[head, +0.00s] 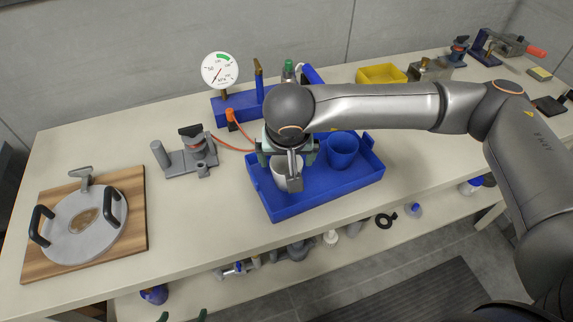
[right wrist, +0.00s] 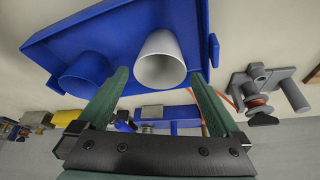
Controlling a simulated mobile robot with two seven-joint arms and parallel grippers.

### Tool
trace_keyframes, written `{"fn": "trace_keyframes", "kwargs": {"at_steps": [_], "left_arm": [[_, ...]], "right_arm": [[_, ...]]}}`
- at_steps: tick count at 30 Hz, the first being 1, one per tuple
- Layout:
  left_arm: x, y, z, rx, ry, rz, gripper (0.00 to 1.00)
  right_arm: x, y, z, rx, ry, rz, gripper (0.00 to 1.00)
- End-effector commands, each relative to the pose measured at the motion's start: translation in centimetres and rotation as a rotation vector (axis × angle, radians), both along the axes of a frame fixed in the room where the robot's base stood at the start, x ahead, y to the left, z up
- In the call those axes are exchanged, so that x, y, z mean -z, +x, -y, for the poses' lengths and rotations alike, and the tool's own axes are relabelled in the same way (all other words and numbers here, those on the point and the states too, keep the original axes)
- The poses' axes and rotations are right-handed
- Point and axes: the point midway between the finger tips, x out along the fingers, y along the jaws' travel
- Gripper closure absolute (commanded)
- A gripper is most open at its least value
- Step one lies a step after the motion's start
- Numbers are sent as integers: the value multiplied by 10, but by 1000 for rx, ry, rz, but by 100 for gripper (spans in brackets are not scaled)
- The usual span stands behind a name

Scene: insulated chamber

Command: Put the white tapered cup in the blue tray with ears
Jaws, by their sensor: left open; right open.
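The white tapered cup (head: 281,175) stands in the blue tray with ears (head: 310,201), towards its left side. It is partly hidden by my right gripper (head: 288,158) in the head view. In the right wrist view the cup (right wrist: 161,62) shows its open mouth, with the blue tray (right wrist: 115,35) behind it. My right gripper (right wrist: 160,73) is open, its green fingertips apart on either side of the cup. Only the green fingertips of my left gripper (head: 182,315) show, apart, at the bottom edge of the head view.
A blue cup (head: 342,150) stands in the tray, right of the white cup. Behind are a gauge (head: 220,71) on a blue base and a yellow bin (head: 381,75). A grey clamp fixture (head: 187,155) and a wooden board (head: 130,233) with a round lid lie left.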

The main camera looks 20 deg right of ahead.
Motion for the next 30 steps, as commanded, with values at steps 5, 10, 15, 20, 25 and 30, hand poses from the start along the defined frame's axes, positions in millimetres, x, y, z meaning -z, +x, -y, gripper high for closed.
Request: {"fn": "trace_keyframes", "kwargs": {"at_steps": [5,10,15,20,25,30], "left_arm": [[2,0,0,0,0,-1,0],[3,0,0,0,0,-1,0],[3,0,0,0,0,-2,0],[3,0,0,1,1,-2,0],[3,-1,0,1,1,-2,0],[3,-1,0,1,1,-2,0]], "right_arm": [[-31,-11,-4,-1,1,3,0],[-45,-18,-5,1,0,0,0],[-48,-19,-5,0,-1,0,0],[-48,-19,-5,0,-1,-1,0],[-48,-19,-5,0,-1,-1,0],[-47,-19,-5,0,-1,-1,0]]}}
